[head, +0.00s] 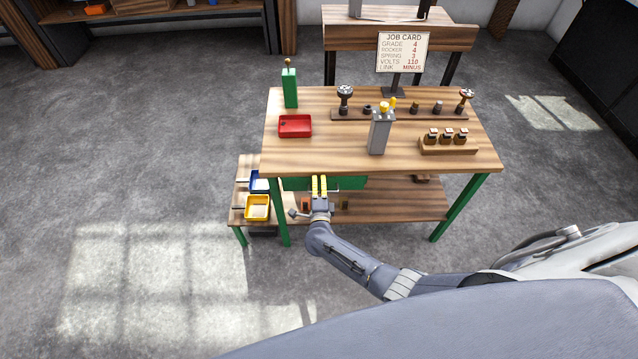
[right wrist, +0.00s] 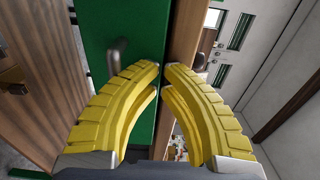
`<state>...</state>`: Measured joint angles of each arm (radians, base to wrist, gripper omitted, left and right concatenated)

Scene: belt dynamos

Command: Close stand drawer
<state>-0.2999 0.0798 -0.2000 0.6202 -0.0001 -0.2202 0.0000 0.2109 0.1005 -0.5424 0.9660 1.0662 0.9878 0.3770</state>
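The stand drawer shows as a green front (head: 352,183) under the near edge of the wooden tabletop. In the right wrist view the green front (right wrist: 97,25) fills the area left of centre, with a grey bar handle (right wrist: 115,57) on it. How far the drawer stands out is hard to tell. My right gripper (head: 318,179) is at the drawer front, below the tabletop edge. Its yellow fingers (right wrist: 162,70) have their tips together with nothing seen between them, close to the green front and beside the handle. Whether they touch it cannot be told. My left gripper is not in view.
A low side shelf (head: 240,190) holds a yellow bin (head: 257,208).

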